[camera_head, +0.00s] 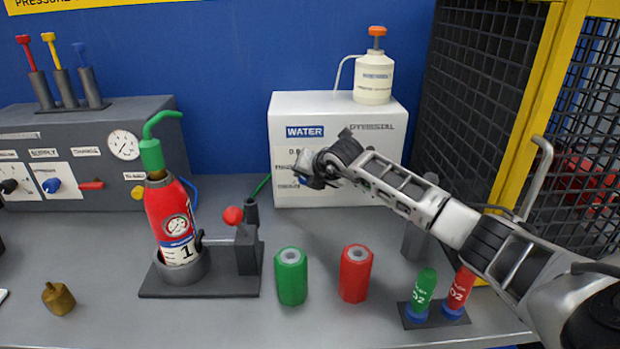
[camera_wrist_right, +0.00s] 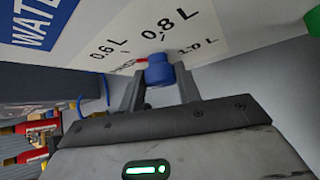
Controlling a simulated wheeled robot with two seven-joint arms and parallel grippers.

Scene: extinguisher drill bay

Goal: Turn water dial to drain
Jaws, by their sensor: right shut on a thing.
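The white water box (camera_head: 345,113) stands on the bench against the blue wall, with a blue "WATER" label on its front. In the right wrist view the water dial (camera_wrist_right: 159,72) is a blue knob on the box front, with 0.6 L, 0.8 L and 1.0 L marks around it. A small red mark shows beside the knob. My right gripper (camera_wrist_right: 160,88) is shut on the dial, one finger on each side. In the head view my right gripper (camera_head: 312,172) covers most of the dial. Some of the dial's lettering is hidden. My left gripper is not in view.
A red extinguisher (camera_head: 172,215) with a green hose top stands in a holder left of the box. A green cylinder (camera_head: 291,276) and a red cylinder (camera_head: 355,273) stand in front. A cream pump bottle (camera_head: 374,80) sits on the box. A mesh cage (camera_head: 480,95) bounds the right side.

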